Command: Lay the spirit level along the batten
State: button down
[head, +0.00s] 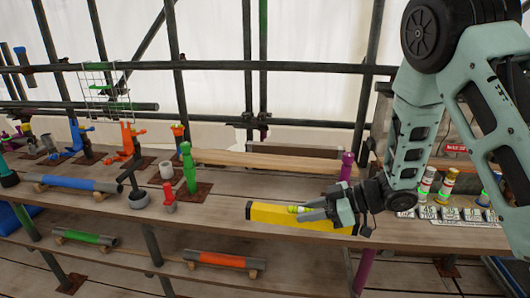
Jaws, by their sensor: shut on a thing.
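The spirit level (272,214) is a long yellow bar with a dark end cap at its left. My gripper (308,211) is shut on it near its middle, and a small yellow-green part shows by the fingers. The level lies low over the front of the wooden deck; I cannot tell whether it touches the boards. A long pale wooden bar (265,160), which looks like the batten, lies across the deck behind it, apart from the level. The level's right part is partly hidden by my gripper.
A green upright fitting (188,168) and a red one (169,197) stand left of the level. A purple post (346,166) stands behind my gripper. Several cans and labels (445,185) crowd the right. Dark scaffold tubes cross behind. The deck between level and batten looks clear.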

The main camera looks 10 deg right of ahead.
aim_at(267, 159)
jog(key=i, duration=1.7)
